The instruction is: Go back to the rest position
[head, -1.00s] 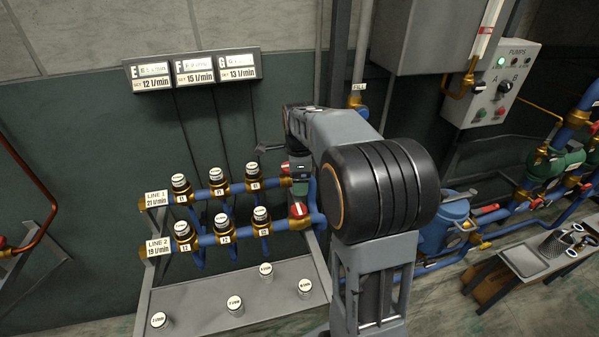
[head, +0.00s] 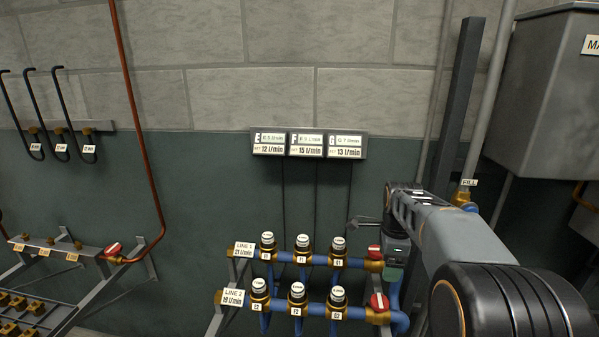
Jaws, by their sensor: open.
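My arm (head: 450,235) comes in from the lower right and reaches toward the wall. My gripper (head: 360,221) is at its far end, with thin fingers pointing left. It is small in the picture; it is open, and I see nothing held in it. It appears just above and right of the upper row of valves on the LINE 1 pipe (head: 320,260). The LINE 2 pipe (head: 318,309) runs below, with its own row of labelled valves. My forearm and elbow hide part of the lower right.
Three displays, E (head: 269,143), F (head: 306,144) and G (head: 345,145), hang above the valves. Red-handled valves (head: 377,302) sit at the right pipe ends. A grey cabinet (head: 545,95) is at the right. Hooked hoses (head: 70,115) and a copper pipe (head: 135,110) are at the left.

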